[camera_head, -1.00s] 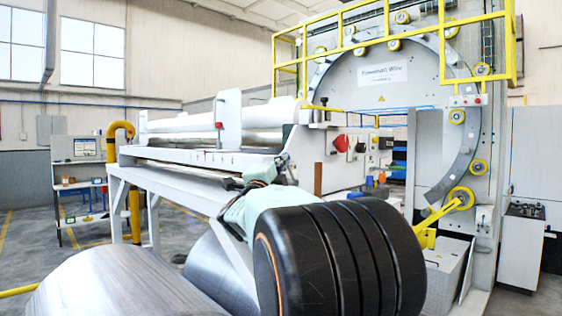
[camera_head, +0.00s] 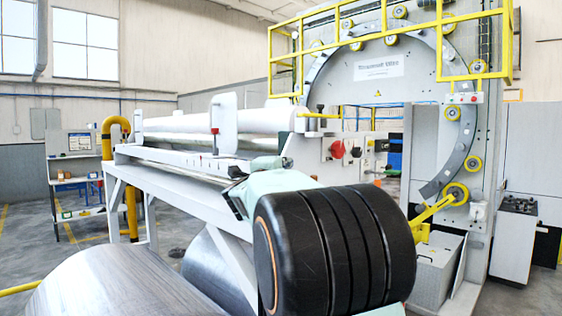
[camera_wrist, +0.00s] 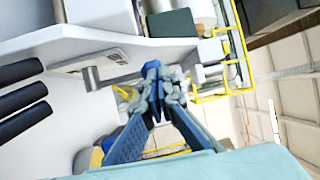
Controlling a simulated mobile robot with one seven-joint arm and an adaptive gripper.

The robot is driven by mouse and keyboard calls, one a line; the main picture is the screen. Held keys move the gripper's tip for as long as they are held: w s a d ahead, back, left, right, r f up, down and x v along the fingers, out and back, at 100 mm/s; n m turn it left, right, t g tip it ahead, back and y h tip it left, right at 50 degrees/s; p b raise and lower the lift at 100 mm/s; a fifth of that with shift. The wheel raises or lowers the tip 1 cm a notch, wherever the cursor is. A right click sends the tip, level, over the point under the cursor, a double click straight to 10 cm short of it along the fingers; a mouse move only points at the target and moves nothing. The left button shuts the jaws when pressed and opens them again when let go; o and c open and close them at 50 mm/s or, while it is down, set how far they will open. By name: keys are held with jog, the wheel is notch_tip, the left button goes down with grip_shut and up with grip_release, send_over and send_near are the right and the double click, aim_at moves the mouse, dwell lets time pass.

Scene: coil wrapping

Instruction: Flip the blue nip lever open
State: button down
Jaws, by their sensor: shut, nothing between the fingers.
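My gripper (camera_wrist: 154,82) points away from the wrist camera, its two fingers drawn together at the tips. A blue shape shows right at the fingertips. I cannot tell whether it is the blue nip lever or part of the fingers. A grey bar (camera_wrist: 100,79) projects from the white machine panel (camera_wrist: 105,52) just left of the fingertips.
A white roller frame (camera_head: 185,162) with long pale rollers (camera_head: 200,128) stands beyond my arm. A large ring (camera_head: 463,138) with yellow rollers and railings is at the right. A red knob (camera_head: 336,149) sits on the machine. Large metal coils (camera_head: 115,285) lie at the lower left.

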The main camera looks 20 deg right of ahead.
jog(key=shift+w+d+r, duration=0.15)
jog(key=shift+w+d, duration=0.15)
jog(key=shift+d, duration=0.55)
jog(key=shift+w+d+r, duration=0.15)
jog(key=shift+w+d, duration=0.2)
jog(key=shift+d, duration=0.55)
jog(key=shift+w+d+r, duration=0.15)
jog(key=shift+w+d, duration=0.15)
jog(key=shift+d, duration=0.55)
